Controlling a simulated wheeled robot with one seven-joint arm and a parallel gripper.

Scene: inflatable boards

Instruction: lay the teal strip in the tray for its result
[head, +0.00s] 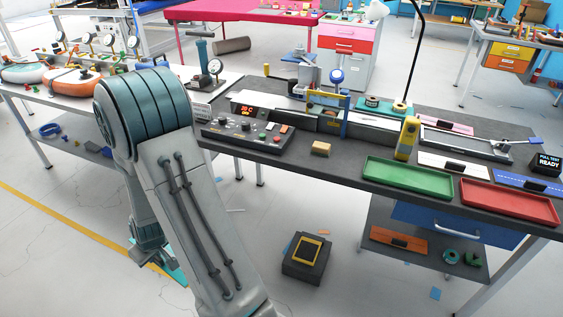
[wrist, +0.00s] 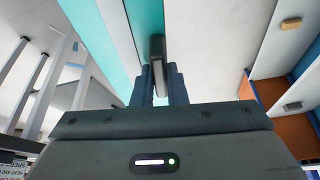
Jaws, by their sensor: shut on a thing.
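The teal strip (head: 177,273) shows low at the left in the head view, partly hidden behind my arm. My gripper (head: 150,257) is there beside it, over the floor and well away from the bench top. In the wrist view my gripper (wrist: 160,85) is shut on the dark grip block of the teal strip (wrist: 142,20). A green tray (head: 407,179) and a red tray (head: 509,203) lie along the bench's front edge at the right. Both look empty. Which tray fits the strip's result cannot be told here.
White and blue strips lie behind the trays. A black box (head: 307,259) stands on the floor.

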